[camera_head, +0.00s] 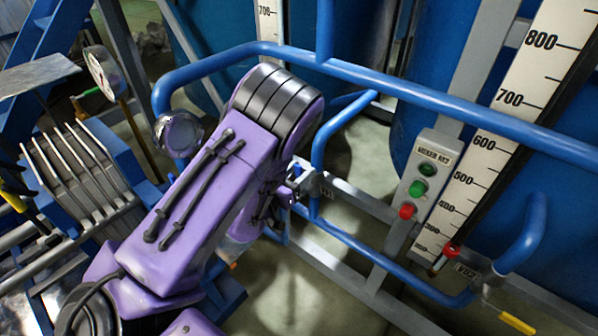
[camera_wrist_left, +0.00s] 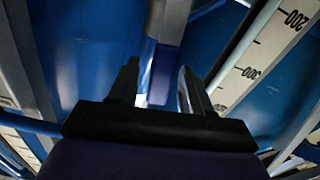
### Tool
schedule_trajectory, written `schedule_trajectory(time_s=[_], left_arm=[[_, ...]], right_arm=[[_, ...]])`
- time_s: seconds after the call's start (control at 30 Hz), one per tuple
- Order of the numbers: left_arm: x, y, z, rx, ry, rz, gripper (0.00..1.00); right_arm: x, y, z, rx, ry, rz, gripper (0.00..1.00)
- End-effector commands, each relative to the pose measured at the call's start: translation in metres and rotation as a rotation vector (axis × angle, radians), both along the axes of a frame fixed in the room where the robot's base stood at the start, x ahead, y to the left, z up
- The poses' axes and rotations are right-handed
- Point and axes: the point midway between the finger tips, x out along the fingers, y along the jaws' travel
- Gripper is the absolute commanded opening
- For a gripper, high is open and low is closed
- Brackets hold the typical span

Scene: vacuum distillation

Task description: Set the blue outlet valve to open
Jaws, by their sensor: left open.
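A small valve with a blue handle (camera_head: 297,169) sits on the pipework at the centre of the head view, beside a small tag. It is partly hidden by my purple left arm, so I cannot tell how its handle is set. My left gripper (camera_head: 279,200) is dark and mostly hidden behind that arm, close to the valve. In the left wrist view my left gripper (camera_wrist_left: 159,82) is open, its two dark fingers apart. A grey upright with a blue part (camera_wrist_left: 166,60) shows beyond and between the fingers. I cannot tell whether the fingers touch anything. My right gripper is not in view.
A blue rail (camera_head: 420,92) crosses above the valve. A grey button box (camera_head: 424,178) with green and red buttons and a red-handled valve (camera_head: 451,251) stand to the right. Large blue tanks (camera_head: 425,65) with scales fill the back. Pale floor (camera_head: 300,285) is open below.

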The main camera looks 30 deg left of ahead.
Motion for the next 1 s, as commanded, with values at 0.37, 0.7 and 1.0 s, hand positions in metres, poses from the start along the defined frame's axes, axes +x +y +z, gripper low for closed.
schedule_trajectory(time_s=[0.37,0.7,1.0], left_arm=[[-0.0004,-0.0002,-0.0005,0.001,0.001,-0.001,0.0],[-0.0002,-0.009,0.0003,0.116,-0.008,-0.001,0.0],[-0.0001,-0.0091,0.0003,0.114,-0.008,-0.001,0.49]], right_arm=[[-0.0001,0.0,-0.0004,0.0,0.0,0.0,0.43],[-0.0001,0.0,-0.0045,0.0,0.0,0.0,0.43],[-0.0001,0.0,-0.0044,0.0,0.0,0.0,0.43]])
